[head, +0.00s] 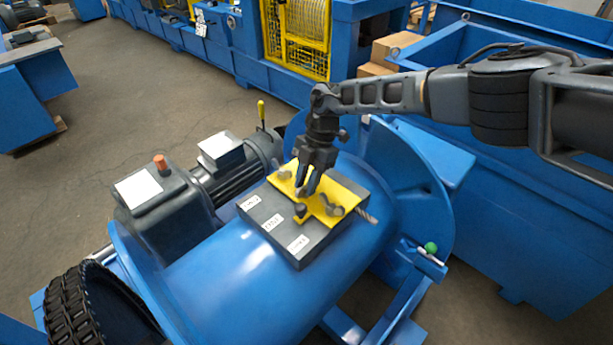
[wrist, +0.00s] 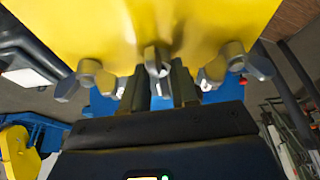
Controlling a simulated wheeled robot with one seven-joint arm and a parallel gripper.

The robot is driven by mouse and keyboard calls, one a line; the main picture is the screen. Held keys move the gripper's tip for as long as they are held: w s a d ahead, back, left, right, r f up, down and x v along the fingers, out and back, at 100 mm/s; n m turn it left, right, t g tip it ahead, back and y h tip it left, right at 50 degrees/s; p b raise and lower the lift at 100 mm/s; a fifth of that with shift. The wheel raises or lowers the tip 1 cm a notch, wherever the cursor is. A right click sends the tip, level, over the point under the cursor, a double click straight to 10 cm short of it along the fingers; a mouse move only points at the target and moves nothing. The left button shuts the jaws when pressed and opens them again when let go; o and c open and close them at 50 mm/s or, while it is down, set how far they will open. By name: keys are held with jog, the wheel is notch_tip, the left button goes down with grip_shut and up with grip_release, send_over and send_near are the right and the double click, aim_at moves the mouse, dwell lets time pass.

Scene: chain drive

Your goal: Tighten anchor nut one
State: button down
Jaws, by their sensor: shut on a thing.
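A yellow plate (head: 318,206) lies on a dark grey block on top of the blue drum. Grey winged nuts stand on it: one at its left (head: 282,171), one at its right (head: 333,205) and a darker one at its front edge (head: 299,212). My gripper (head: 306,190) points down at the middle of the plate, with its fingers close together. In the wrist view my gripper (wrist: 158,88) is shut on a grey anchor nut (wrist: 154,62) below the yellow plate's edge (wrist: 140,25). The fingers partly hide this nut, and I cannot read its number.
The grey block (head: 262,218) carries several white labels too small to read. A twisted rod end (head: 366,215) sticks out at the plate's right. A motor (head: 236,165) stands behind left; blue guard discs (head: 425,190) rise at the right.

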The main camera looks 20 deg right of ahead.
jog(key=shift+m, duration=0.5)
dwell(1.3)
jog(key=c, duration=1.2)
grip_release()
jog(key=v, duration=0.8)
jog(key=shift+b, duration=0.4)
jog(key=shift+s, duration=0.15)
